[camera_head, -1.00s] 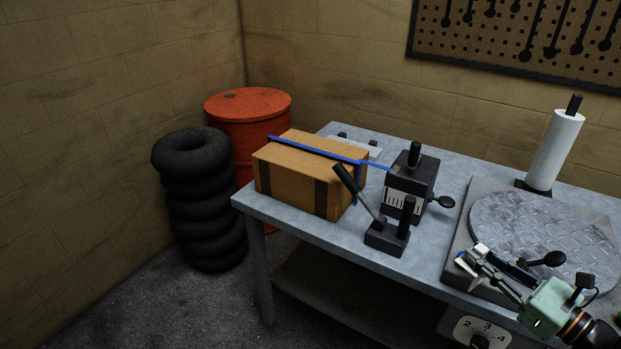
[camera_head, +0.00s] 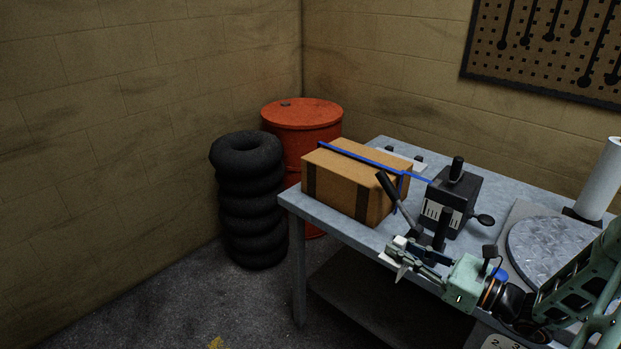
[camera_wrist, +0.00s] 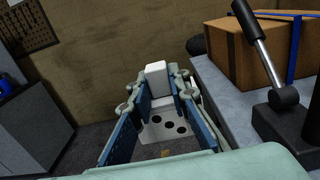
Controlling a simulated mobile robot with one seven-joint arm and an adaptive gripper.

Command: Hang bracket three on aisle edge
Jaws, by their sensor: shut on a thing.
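My gripper (camera_head: 412,252) is shut on a white bracket (camera_head: 402,268), just off the front edge of the grey workbench (camera_head: 345,229), near the lever stand. In the wrist view the bracket (camera_wrist: 157,75) sits between the blue-padded fingers (camera_wrist: 157,98). Its upright white block is gripped, and a white plate with several dark holes shows below it. The floor shows beyond the plate. I cannot read any number on the bracket, and no label marks which bench edge is the aisle edge.
A cardboard box (camera_head: 345,185) with a blue strap stands at the bench's left end. A black lever stand (camera_head: 441,228) and dark block (camera_head: 455,200) stand near the gripper. Stacked tyres (camera_head: 252,200) and an orange drum (camera_head: 302,115) stand left. Floor in front is clear.

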